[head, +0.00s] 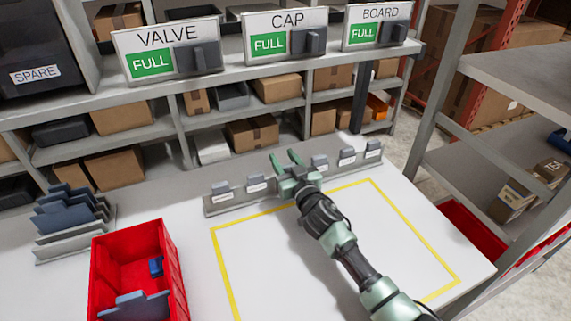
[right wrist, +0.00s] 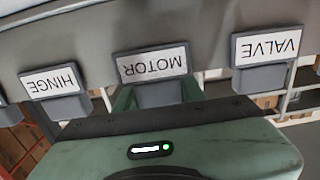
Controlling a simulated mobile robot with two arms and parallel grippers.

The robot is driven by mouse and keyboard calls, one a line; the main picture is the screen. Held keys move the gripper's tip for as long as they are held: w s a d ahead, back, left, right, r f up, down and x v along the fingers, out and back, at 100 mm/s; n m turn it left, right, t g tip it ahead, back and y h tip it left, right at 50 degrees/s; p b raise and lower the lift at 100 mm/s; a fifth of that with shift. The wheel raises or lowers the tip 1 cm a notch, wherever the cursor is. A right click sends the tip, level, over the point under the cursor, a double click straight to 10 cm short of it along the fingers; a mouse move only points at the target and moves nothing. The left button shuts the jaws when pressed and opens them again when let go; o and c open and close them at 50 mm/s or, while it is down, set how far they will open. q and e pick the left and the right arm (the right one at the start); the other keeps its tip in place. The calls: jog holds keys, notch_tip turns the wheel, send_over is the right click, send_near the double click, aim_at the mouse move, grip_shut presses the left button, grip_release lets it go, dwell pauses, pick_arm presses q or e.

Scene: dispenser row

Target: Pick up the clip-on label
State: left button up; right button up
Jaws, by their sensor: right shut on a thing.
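A grey clip-on label reading MOTOR (right wrist: 152,65) sits between the fingers of my right gripper (head: 283,156) in the right wrist view, upside down. My right gripper is shut on it, at the long grey rail (head: 237,200) on the white table. The label appears still at the rail; I cannot tell if it has come free. In the head view the gripper hides it. Clip-on labels reading HINGE (right wrist: 50,83) and VALVE (right wrist: 268,47) are on the rail on either side. My left gripper is not in view.
A red bin (head: 179,266) with blue parts stands at front left, beside a rack of blue-grey plates (head: 70,215). A yellow outline (head: 222,262) marks bare table under my right arm. Shelf signs VALVE (head: 167,52), CAP (head: 285,35) and BOARD (head: 377,25) read FULL.

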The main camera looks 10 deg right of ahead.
notch_tip(320, 180, up, 20)
dwell(0.4)
jog(key=shift+f, duration=0.1)
dwell(0.7)
